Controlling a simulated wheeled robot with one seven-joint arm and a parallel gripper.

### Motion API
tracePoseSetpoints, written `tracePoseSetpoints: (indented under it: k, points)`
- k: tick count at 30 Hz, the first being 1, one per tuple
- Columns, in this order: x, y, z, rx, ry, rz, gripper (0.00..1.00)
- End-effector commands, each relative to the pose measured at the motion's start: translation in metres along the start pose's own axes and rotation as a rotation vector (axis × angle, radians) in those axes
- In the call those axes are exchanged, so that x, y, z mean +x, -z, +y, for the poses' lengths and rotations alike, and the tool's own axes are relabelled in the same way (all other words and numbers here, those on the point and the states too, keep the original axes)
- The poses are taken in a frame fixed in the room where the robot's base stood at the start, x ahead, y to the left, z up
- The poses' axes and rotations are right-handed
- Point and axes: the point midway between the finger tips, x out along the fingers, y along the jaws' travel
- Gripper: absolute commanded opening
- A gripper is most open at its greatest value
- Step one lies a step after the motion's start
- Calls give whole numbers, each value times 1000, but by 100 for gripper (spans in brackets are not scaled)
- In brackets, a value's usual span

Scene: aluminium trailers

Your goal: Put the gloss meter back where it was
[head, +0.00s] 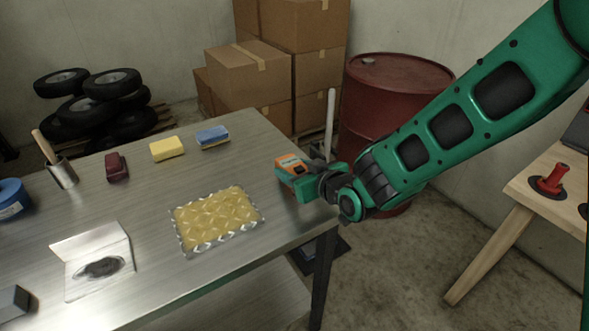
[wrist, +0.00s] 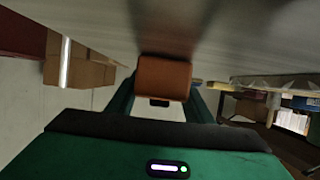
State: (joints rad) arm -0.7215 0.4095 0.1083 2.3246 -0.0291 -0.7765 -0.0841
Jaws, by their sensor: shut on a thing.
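The gloss meter (head: 289,163) is a small orange block with a dark patch on its top. My gripper (head: 298,180) is shut on it at the right edge of the metal table (head: 222,279). In the wrist view the gloss meter (wrist: 163,77) shows as an orange-brown block between the two green fingers of my gripper (wrist: 163,97). I cannot tell whether the meter touches the tabletop or hangs just above it. Its lower part is hidden by the fingers.
A bubble-wrap sheet (head: 217,218), a yellow sponge (head: 167,148), a blue-topped block (head: 212,137), a dark red item (head: 116,166) and a bent metal plate (head: 93,262) lie on the table. A red drum (head: 392,90) stands behind. Bare tabletop shows between the sponges and wrap.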

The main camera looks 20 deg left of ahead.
Motion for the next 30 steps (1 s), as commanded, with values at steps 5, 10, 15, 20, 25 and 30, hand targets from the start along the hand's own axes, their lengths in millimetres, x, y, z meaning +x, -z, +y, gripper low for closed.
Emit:
tracePoseSetpoints:
  k: [5, 10, 15, 20, 25, 30]
  points:
    - [0, -1, 0, 0, 0, 1, 14]
    - [0, -1, 0, 0, 0, 0, 65]
    - [0, -1, 0, 0, 0, 0, 65]
    - [-2, 1, 0, 0, 0, 0, 65]
    - [-23, 1, 0, 0, 0, 1, 65]
    - [-56, 1, 1, -1, -2, 2, 65]
